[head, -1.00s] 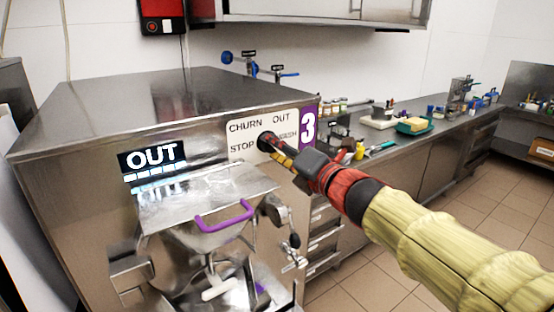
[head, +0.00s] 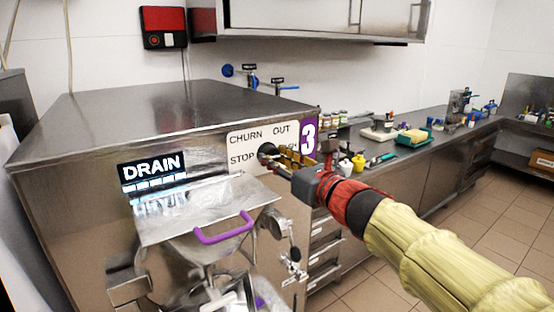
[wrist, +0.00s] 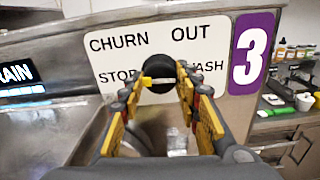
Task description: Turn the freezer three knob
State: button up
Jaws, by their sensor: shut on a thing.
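In the head view my gripper (head: 276,163) reaches the knob (head: 266,152) from the right and partly hides the plate's lower right. The freezer's display (head: 153,170) reads DRAIN.
Below the display are the freezer's hopper lid with a purple handle (head: 224,229) and a spigot at the front. A steel counter (head: 385,152) with jars and bottles runs along the back right. The tiled floor at the right is clear.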

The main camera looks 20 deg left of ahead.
jog(key=shift+f+n, duration=0.2)
jog(key=shift+n, duration=0.3)
jog(key=o, duration=1.2)
jog(key=shift+r, duration=0.15)
jog(key=v, duration=1.2)
